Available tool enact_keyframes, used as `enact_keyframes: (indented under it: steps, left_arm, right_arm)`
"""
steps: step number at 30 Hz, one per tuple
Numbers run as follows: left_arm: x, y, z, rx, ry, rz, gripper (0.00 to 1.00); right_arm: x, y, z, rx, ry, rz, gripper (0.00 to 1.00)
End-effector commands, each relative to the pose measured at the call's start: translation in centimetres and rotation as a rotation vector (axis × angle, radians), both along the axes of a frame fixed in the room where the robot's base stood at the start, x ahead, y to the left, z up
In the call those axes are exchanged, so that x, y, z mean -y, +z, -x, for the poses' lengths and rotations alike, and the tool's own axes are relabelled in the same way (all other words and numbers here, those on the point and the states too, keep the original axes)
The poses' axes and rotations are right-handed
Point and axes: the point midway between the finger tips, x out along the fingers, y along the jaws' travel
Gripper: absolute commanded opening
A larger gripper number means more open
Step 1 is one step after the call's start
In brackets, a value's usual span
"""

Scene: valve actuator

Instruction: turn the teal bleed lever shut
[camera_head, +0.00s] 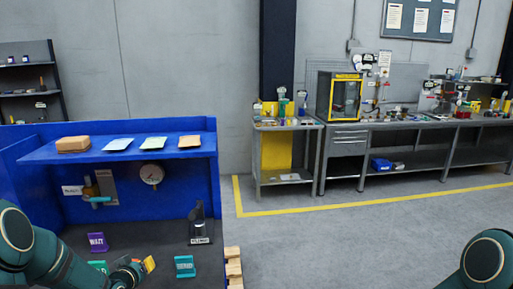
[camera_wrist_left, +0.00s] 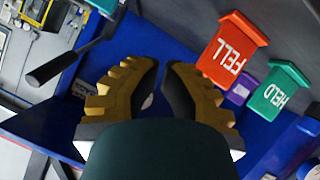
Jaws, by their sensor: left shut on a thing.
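The teal bleed lever (camera_head: 101,200) points sideways from its brass valve (camera_head: 91,188) on the blue back panel, beneath the shelf. My left gripper (camera_head: 150,264) is low over the bench, below and right of the lever and well apart from it. In the left wrist view its ribbed fingers (camera_wrist_left: 163,75) are drawn close together on something that I cannot make out. The lever does not show in that view. My right arm shows at the bottom right of the head view, but its gripper is out of view.
A round gauge (camera_head: 151,174) is right of the valve. The blue shelf (camera_head: 190,150) above holds a box and packets. Purple (camera_head: 97,242) and teal (camera_head: 185,266) signs and a black holder (camera_head: 199,225) stand on the bench. A red sign (camera_wrist_left: 232,48) shows near the left fingers.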

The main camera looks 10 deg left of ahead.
Motion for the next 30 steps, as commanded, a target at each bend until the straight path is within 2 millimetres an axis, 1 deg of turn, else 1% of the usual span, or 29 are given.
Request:
enact_keyframes:
  steps: [1,2,3,5,6,8,9,11,12,14,15,16,18,21,22,25,27,30]
  left_arm:
    - [3.2,-2.8,0.2,-0.057,-0.035,0.029,0.00]
    - [4.9,-4.1,0.5,-0.091,-0.053,0.042,0.00]
    - [7.0,-5.7,1.0,-0.136,-0.077,0.059,0.00]
    - [10.3,-8.2,2.0,-0.206,-0.115,0.081,0.00]
    - [12.5,-9.7,2.9,-0.255,-0.143,0.095,0.00]
    - [15.7,-11.9,4.4,-0.328,-0.188,0.112,0.00]
    - [17.8,-13.3,5.6,-0.378,-0.218,0.122,0.00]
    - [20.9,-15.2,7.6,-0.455,-0.267,0.137,0.00]
    - [22.8,-16.4,9.1,-0.508,-0.300,0.144,0.00]
    - [25.6,-18.0,11.6,-0.587,-0.352,0.153,0.00]
    - [27.2,-19.0,13.3,-0.638,-0.385,0.157,0.00]
    - [28.4,-19.6,14.5,-0.674,-0.410,0.159,0.00]
    - [30.5,-20.7,17.3,-0.751,-0.463,0.163,0.00]
    - [32.6,-21.7,20.5,-0.837,-0.518,0.164,0.00]
    - [33.0,-21.9,21.2,-0.855,-0.532,0.162,0.00]
    - [33.8,-22.2,22.8,-0.897,-0.557,0.163,0.00]
    - [34.1,-22.2,23.3,-0.907,-0.566,0.162,0.00]
    - [34.1,-22.2,23.3,-0.909,-0.568,0.162,0.00]
  right_arm:
    - [0.0,-0.8,0.1,-0.002,0.002,0.000,0.47]
    - [0.0,-1.1,0.1,-0.002,0.002,0.000,0.47]
    - [0.0,-1.4,0.1,-0.003,0.003,0.000,0.47]
    - [-0.1,-1.9,0.2,-0.005,0.005,-0.001,0.47]
    - [-0.1,-2.3,0.3,-0.007,0.007,-0.001,0.47]
    - [-0.1,-2.8,0.4,-0.009,0.009,-0.002,0.47]
    - [-0.1,-3.1,0.5,-0.010,0.010,-0.002,0.47]
    - [-0.1,-3.6,0.6,-0.012,0.012,-0.002,0.47]
    - [-0.1,-4.0,0.6,-0.014,0.013,-0.002,0.47]
    - [-0.2,-4.5,0.7,-0.017,0.015,-0.002,0.47]
    - [-0.2,-4.8,0.8,-0.017,0.016,-0.003,0.47]
    - [-0.2,-5.0,0.8,-0.018,0.018,-0.003,0.47]
    - [-0.2,-5.5,0.9,-0.020,0.019,-0.004,0.47]
    - [-0.2,-5.9,1.0,-0.023,0.021,-0.004,0.47]
    - [-0.2,-6.0,1.0,-0.023,0.022,-0.004,0.47]
    - [-0.2,-6.2,1.1,-0.024,0.022,-0.004,0.47]
    - [-0.2,-6.2,1.1,-0.024,0.022,-0.004,0.47]
    - [-0.3,-6.1,1.1,-0.025,0.023,-0.004,0.47]
